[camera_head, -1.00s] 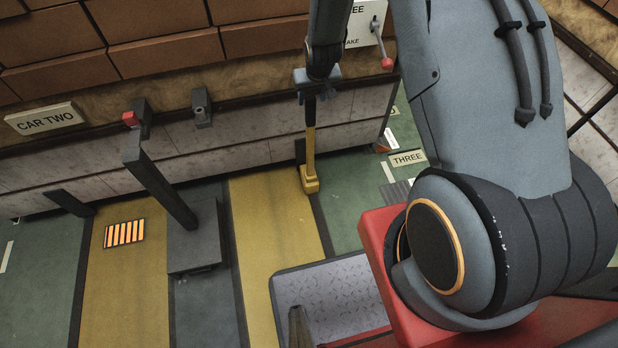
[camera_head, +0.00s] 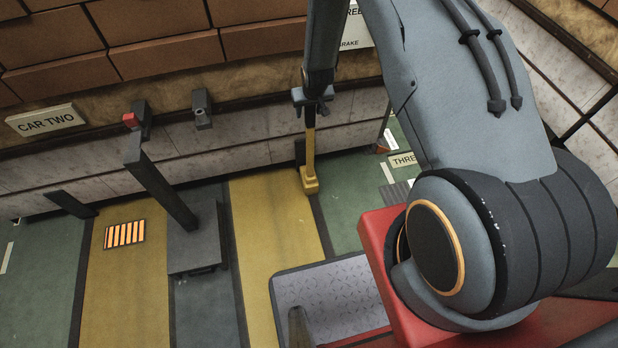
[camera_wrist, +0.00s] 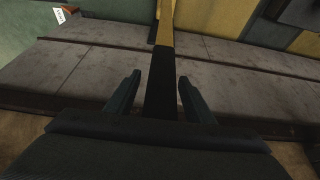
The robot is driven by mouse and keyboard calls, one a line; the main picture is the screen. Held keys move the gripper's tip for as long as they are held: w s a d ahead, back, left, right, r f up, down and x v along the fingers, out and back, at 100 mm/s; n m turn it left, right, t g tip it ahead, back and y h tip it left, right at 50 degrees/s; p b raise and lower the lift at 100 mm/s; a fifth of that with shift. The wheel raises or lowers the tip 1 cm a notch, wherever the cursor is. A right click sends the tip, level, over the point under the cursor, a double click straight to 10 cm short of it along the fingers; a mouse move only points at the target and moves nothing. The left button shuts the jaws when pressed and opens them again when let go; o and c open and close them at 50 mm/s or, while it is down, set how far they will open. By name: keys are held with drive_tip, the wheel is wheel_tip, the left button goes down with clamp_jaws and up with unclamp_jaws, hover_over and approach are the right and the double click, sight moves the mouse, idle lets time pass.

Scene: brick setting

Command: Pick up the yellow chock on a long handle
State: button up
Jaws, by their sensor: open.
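The yellow chock (camera_head: 310,183) stands on the floor at the foot of the wall, with its long yellow handle rising towards my gripper. The handle's dark upper part (camera_wrist: 161,85) shows in the wrist view, running between my two fingers. My gripper (camera_head: 312,104) is at the top of the handle in the head view. It also shows in the wrist view (camera_wrist: 160,95), open, with a finger on each side of the dark grip and a visible gap on both sides. The chock's block is cut off at the top of the wrist view.
A low pale wall (camera_head: 240,145) runs behind the chock. A dark lever post (camera_head: 160,190) with a red tip stands to the left. A grey tray (camera_head: 330,285) lies in front, beside a red surface (camera_head: 385,245). Floor around the chock is clear.

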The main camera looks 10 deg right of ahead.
clamp_jaws()
idle(1.4)
drive_tip(key=shift+w+r, duration=0.15)
